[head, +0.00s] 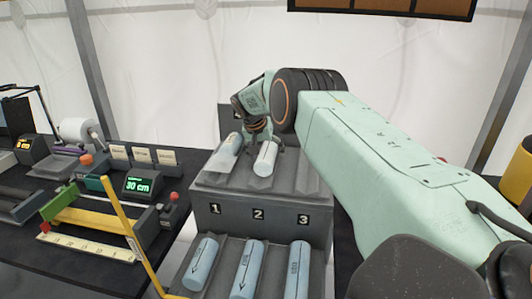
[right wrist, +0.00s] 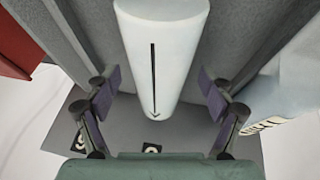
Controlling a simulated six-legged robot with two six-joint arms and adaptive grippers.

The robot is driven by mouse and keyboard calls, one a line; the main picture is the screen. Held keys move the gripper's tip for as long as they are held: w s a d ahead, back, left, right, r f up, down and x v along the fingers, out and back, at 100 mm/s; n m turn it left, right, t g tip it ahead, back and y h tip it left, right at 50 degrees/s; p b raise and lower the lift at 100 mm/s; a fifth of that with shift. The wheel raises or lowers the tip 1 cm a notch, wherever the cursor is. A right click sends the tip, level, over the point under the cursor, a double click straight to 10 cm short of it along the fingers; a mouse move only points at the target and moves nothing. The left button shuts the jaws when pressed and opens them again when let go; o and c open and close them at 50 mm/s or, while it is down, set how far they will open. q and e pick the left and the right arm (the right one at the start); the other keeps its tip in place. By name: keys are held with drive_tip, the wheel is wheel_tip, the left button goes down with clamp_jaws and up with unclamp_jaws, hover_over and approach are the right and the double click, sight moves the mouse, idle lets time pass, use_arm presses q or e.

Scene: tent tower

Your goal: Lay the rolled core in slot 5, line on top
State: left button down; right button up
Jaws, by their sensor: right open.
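A pale rolled core (head: 266,159) lies in the middle upper trough of the grey stepped rack (head: 225,213), above the label 2. In the right wrist view the core (right wrist: 178,60) shows a black line with an arrowhead, facing up to the camera. My right gripper (head: 262,146) is over the core's far end. Its open fingers stand on either side of the core, with gaps visible in the right wrist view. A clear-wrapped core (head: 222,158) lies in the left upper trough. The right upper trough looks empty. My left gripper is not in view.
Three light-blue cores with dark marks lie in the lower troughs: left (head: 200,263), middle (head: 247,269) and right (head: 297,270). A bench at the left holds a green 30 cm display (head: 139,184), a ruler (head: 90,247) and a white roll (head: 80,130).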

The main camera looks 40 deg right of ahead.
drive_tip(key=v, duration=1.2)
drive_tip(key=x, duration=1.2)
drive_tip(key=shift+r, duration=0.15)
